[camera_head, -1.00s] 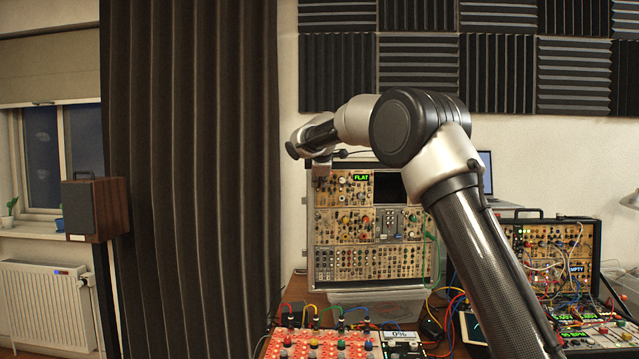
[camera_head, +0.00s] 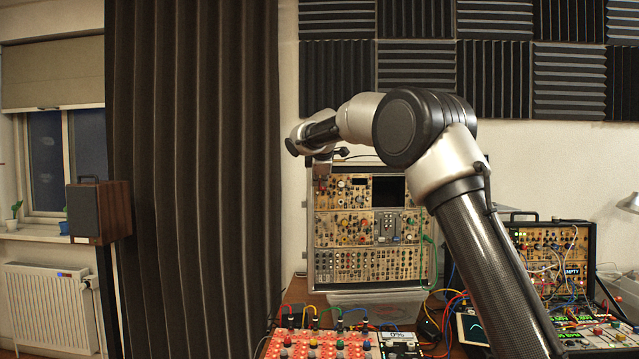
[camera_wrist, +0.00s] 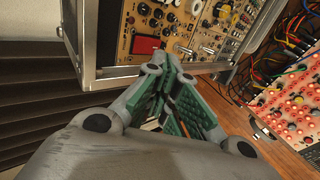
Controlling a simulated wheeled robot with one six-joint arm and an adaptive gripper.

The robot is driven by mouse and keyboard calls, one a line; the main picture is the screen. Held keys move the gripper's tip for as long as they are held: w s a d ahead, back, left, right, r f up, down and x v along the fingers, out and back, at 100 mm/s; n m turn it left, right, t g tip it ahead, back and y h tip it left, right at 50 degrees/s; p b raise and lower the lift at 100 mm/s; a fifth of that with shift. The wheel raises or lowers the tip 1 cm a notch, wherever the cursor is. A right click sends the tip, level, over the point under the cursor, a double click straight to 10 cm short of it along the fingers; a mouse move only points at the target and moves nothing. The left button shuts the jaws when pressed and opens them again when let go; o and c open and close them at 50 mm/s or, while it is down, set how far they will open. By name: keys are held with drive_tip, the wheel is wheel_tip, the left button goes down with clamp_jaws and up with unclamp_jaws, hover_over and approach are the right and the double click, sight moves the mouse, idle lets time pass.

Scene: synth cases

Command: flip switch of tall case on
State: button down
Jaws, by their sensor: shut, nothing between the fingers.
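The tall case (camera_head: 372,262) stands upright at the back of the table, a silver-edged frame full of tan modules with a dark screen at the upper right. In the head view my gripper (camera_head: 322,168) is in front of its upper left corner. In the wrist view the case's panel (camera_wrist: 122,42) fills the top, with a red rectangular part (camera_wrist: 146,44) near the fingers. My gripper (camera_wrist: 172,68) is shut and empty, its green-padded fingertips close to the panel's lower edge. I cannot tell touching from apart, nor make out the switch's position.
A red-topped panel (camera_head: 325,347) with coloured cables stands in front. A darker case (camera_head: 550,250) with patch cables is at the right. A laptop is behind my arm. A speaker (camera_head: 100,212) stands at the left, beside a dark curtain (camera_head: 190,180).

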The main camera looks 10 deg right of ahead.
drive_tip(key=d+v, duration=0.1)
drive_tip(key=v, duration=0.9)
drive_tip(key=shift+a+r, duration=0.3)
drive_tip(key=shift+a, duration=0.2)
drive_tip(key=shift+w, duration=0.2)
